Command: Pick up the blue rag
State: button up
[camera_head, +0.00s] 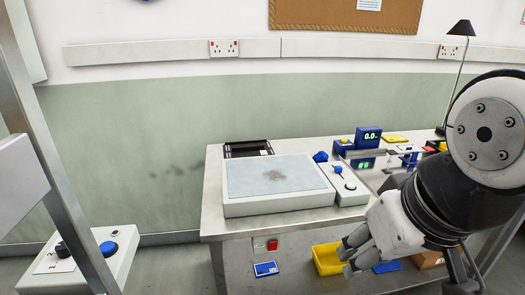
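A small crumpled blue piece (321,156), which looks like the blue rag, lies at the back right edge of the pale panel box on the bench. My gripper (347,256) is at the lower right, in front of the bench and well below and apart from the blue piece. Its two grey fingers point left with a gap between them, and nothing shows in the gap.
The panel box (280,208) has a dark smudge. Beside it stand a control box (347,194) with a blue knob, a blue display (368,137) and a black tray (247,148). A yellow bin (326,260) and a flat blue item (387,267) are below.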

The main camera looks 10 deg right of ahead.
aim_at(322, 156)
jog(key=i+l, duration=0.7)
jog(key=i, duration=0.15)
jog(key=i+l, duration=0.7)
jog(key=i, duration=0.1)
